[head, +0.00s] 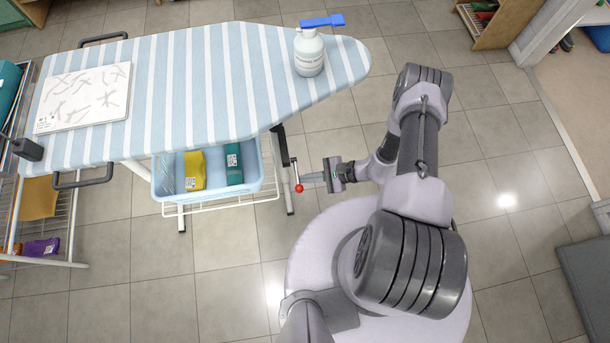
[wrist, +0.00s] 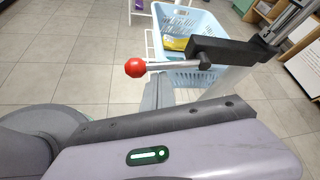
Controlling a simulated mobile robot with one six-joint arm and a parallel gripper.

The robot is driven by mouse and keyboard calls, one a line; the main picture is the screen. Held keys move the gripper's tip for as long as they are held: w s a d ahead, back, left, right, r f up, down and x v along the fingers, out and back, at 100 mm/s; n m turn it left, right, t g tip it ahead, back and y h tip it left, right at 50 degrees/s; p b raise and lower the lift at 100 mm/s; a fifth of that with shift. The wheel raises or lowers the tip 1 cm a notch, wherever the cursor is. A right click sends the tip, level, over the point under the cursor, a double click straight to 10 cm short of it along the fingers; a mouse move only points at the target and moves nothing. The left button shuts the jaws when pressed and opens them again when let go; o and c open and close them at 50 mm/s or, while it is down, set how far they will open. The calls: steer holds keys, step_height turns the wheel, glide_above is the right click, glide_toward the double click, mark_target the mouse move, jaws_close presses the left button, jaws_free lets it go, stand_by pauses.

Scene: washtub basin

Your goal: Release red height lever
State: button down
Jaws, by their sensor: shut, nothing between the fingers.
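The red height lever is a metal rod with a red ball knob (head: 299,188) beneath the ironing board's edge, near its leg. In the wrist view the red ball (wrist: 135,68) is at the left end of the rod, which runs right into a black bracket (wrist: 222,52). My gripper (head: 306,177) is shut and empty, just right of the lever and close to it. In the wrist view its grey fingers (wrist: 158,92) reach up toward the rod. I cannot tell whether they touch it.
The striped ironing board (head: 190,90) carries a white bottle with a blue top (head: 310,52) and a white panel (head: 85,97). A light blue basket (head: 210,190) holding yellow and teal items sits on the rack below. Tiled floor is open in front.

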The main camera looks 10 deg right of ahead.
steer(key=shift+s+r, duration=0.1)
steer(key=shift+r, duration=0.25)
stand_by(0.5)
steer(key=shift+f, duration=0.1)
step_height(320, 180, down, 5)
steer(key=b, duration=0.5)
steer(key=w+r+p+v, duration=0.1)
steer(key=p+v, duration=0.3)
steer(key=v, duration=0.7)
steer(key=shift+w, duration=0.5)
